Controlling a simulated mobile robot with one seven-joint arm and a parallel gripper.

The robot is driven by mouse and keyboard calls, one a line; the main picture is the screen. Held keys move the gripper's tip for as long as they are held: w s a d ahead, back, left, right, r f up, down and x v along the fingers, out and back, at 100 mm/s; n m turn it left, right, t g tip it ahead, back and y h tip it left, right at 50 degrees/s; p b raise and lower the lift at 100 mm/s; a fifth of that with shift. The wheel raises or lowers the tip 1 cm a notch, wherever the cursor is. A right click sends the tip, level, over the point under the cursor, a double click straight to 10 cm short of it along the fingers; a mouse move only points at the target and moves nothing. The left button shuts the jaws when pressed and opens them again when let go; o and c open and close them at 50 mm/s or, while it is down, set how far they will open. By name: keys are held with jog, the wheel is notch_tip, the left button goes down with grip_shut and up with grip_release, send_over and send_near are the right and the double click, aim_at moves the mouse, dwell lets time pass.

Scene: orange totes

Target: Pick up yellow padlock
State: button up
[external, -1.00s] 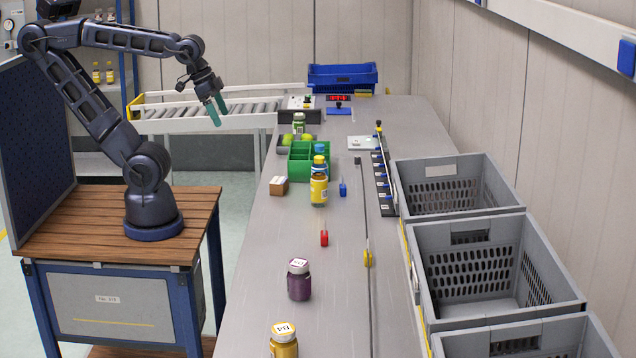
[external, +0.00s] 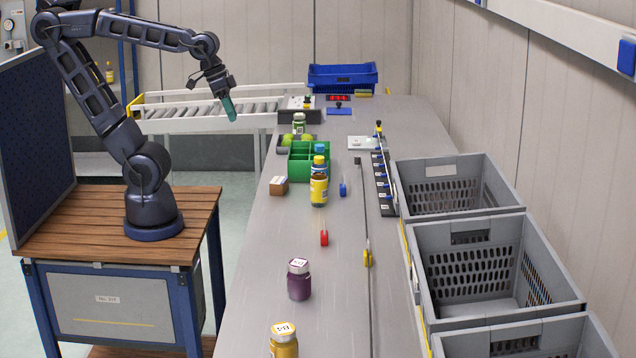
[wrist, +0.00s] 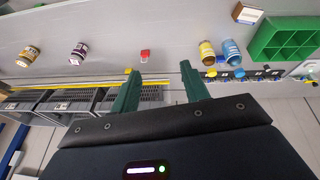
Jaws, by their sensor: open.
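The yellow padlock (external: 368,257) lies on the grey bench, right of the red padlock (external: 324,238) and beside a long dark strip. In the wrist view the yellow padlock (wrist: 128,70) is a small yellow patch by the left fingertip, partly hard to make out. My gripper (external: 231,110) has teal fingers pointing down. It is high up, left of the bench and far from the padlock. In the wrist view my gripper (wrist: 161,70) has its fingers apart with nothing between them.
A purple jar (external: 299,281), a yellow jar (external: 284,342), a yellow bottle (external: 319,188) and a green divided box (external: 297,164) stand on the bench. A blue padlock (external: 343,189) lies near the bottle. Grey crates (external: 500,262) line the right side.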

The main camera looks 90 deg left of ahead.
jog(key=w+d+f+n+g+h, duration=0.1)
jog(key=w+d+n, duration=0.1)
jog(key=w, duration=0.4)
jog(key=w+d+n+h, duration=0.1)
jog(key=w+d+n, duration=0.2)
jog(key=w, duration=0.4)
jog(key=n+g+h, duration=0.2)
jog(key=n+g, duration=0.1)
jog(key=n, duration=0.9)
send_over(368, 252)
jog(key=a, duration=0.5)
notch_tip(368, 252, down, 23)
jog(key=shift+a+x, duration=0.15)
jog(key=shift+x, duration=2.4)
jog(key=shift+a+x, duration=0.2)
jog(key=shift+x, duration=2.4)
jog(key=shift+f, duration=0.15)
grip_shut()
